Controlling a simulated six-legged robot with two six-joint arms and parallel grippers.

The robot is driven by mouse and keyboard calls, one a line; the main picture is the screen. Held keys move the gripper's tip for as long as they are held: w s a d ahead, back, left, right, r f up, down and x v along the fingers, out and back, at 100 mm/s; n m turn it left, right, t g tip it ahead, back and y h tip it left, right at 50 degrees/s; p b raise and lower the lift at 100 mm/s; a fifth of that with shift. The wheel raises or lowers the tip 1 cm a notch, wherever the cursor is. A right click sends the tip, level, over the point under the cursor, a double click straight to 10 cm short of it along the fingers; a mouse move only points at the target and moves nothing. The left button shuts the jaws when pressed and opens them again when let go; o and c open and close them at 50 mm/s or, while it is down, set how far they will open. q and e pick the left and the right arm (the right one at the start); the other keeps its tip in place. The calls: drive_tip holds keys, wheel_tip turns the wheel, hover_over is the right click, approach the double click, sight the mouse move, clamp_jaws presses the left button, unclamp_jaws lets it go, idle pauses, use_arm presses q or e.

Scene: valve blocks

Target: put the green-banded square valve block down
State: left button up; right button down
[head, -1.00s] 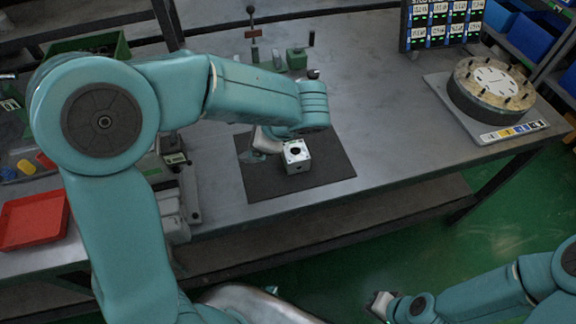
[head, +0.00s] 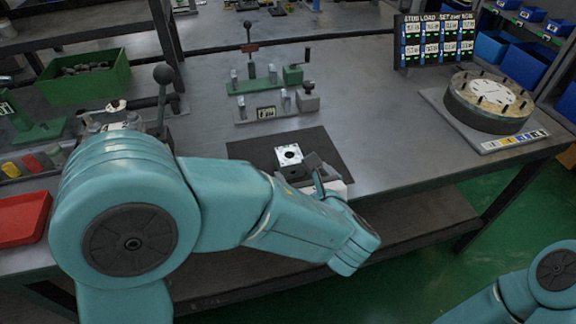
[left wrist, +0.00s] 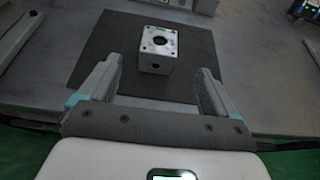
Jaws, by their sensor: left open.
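The square valve block (head: 289,158) is pale grey with a dark round hole in its top. It sits upright on the dark mat (head: 240,151) on the bench. My left gripper (head: 318,172) is at the block's near right side in the head view. In the left wrist view, its two fingers (left wrist: 159,68) are spread wide, with the block (left wrist: 158,48) at and just beyond the fingertips and a gap on each side. My right gripper is out of view; only part of that arm shows at lower right.
Behind the mat stand green and grey clamp fixtures (head: 275,112). A round dial fixture (head: 488,103) is at right, a green bin (head: 85,76) at back left and a red tray (head: 22,218) at left. The bench between mat and dial is clear.

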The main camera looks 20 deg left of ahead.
sight(288, 154)
use_arm(q)
drive_tip(key=x, duration=1.3)
drive_tip(key=shift+c, duration=0.3)
drive_tip(key=c, duration=1)
drive_tip(key=shift+r, duration=0.1)
drive_tip(key=c, duration=0.5)
drive_tip(key=shift+r, duration=0.1)
